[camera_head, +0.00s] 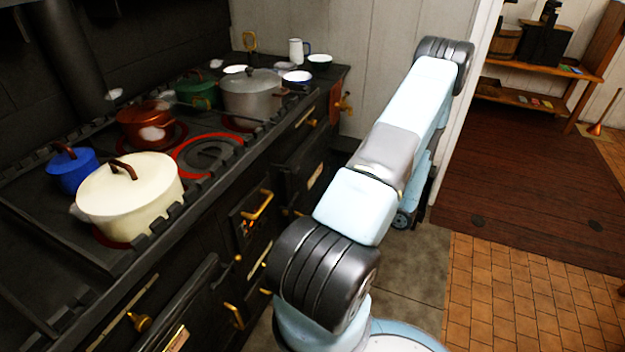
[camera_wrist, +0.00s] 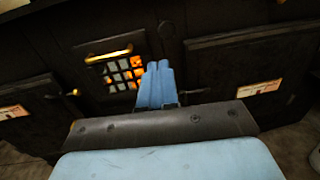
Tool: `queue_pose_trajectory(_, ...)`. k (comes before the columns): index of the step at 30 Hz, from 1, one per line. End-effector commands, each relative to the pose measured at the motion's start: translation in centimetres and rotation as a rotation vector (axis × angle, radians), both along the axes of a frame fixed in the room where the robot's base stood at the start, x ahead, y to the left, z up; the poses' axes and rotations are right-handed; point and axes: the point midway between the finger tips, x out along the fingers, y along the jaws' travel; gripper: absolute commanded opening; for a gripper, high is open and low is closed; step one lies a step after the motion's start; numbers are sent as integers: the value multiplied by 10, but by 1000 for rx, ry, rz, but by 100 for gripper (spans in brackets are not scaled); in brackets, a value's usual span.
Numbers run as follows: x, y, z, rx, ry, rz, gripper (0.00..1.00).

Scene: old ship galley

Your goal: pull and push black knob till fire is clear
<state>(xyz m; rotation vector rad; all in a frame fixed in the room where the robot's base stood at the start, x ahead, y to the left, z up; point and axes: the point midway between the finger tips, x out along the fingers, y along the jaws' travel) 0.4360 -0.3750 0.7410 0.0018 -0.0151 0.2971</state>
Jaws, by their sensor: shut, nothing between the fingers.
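In the wrist view my gripper (camera_wrist: 158,68) is shut and empty, its light blue fingers pointing at the stove front. Just left of the fingers is a grated firebox door (camera_wrist: 108,74) with orange fire glow (camera_wrist: 124,72) behind its bars. The fingertips overlap the right edge of the grate in the picture; I cannot tell whether they touch it. I cannot make out the black knob for certain; the area below the fingers is hidden by my gripper. In the head view the firebox door (camera_head: 243,208) shows on the stove front, with a little orange glow. My gripper is out of sight there.
The black stove (camera_head: 40,240) carries a cream pot (camera_head: 130,200), a blue pot (camera_head: 72,172), a copper pot (camera_head: 146,122) and a grey pot (camera_head: 250,98). Brass handles (camera_head: 258,205) stick out from its front. Tiled floor (camera_head: 530,300) lies open at the right.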

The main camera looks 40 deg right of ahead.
Motion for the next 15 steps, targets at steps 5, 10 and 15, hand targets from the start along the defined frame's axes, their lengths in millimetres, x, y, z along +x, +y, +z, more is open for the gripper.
queue_pose_trajectory(5,14,4,0,2,-2,-1,0)
queue_pose_trajectory(10,41,13,0,2,-2,1,0)
queue_pose_trajectory(15,70,22,1,1,-1,1,0)
